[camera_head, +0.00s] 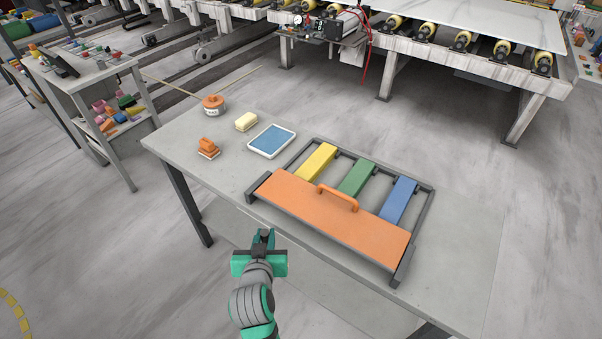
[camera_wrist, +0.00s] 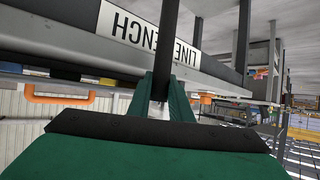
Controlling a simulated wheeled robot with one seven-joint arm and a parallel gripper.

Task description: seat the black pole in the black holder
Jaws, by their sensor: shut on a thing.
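My gripper (camera_head: 264,237) is in front of the bench's near edge, below and left of the orange panel. In the wrist view its green fingers (camera_wrist: 163,92) close around a black pole (camera_wrist: 168,35). The pole runs from between the fingers to the top edge of that view, crossing in front of a white label. In the head view the pole is hardly visible behind the gripper. A dark grey frame lies on the bench, with black blocks at its near left (camera_head: 259,186) and near right (camera_head: 404,267) corners. I cannot tell which part is the black holder.
An orange panel (camera_head: 310,221) with a handle covers the frame's near half; yellow, green and blue strips lie behind it. A blue tray (camera_head: 272,141), yellow block (camera_head: 246,122), round orange-topped tin (camera_head: 214,105) and orange-handled tool (camera_head: 209,149) stand farther left. The bench's right end is clear.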

